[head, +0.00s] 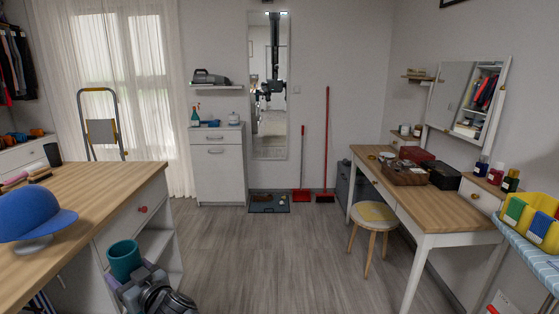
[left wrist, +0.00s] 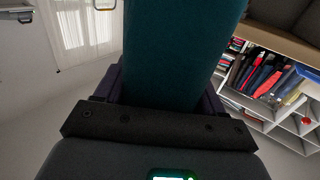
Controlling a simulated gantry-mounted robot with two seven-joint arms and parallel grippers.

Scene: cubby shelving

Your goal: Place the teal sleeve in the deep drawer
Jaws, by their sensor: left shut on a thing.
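The teal sleeve (head: 124,258) is a hollow, open-topped cylinder at the lower left of the head view. My left gripper (head: 134,276) is shut on its lower part and holds it beside the wooden counter's shelf side. In the left wrist view the sleeve (left wrist: 180,55) fills the middle, between the purple fingers of the gripper (left wrist: 165,98). The white cabinet (head: 218,172) at the back has a shut upper drawer (head: 217,138) and a taller shut front (head: 217,175) below. I cannot tell which drawer is the deep one. My right gripper is not in view.
A dressing table (head: 428,200) and stool (head: 374,216) stand right. A dark tray (head: 269,203) lies by the mirror. The middle floor is clear.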

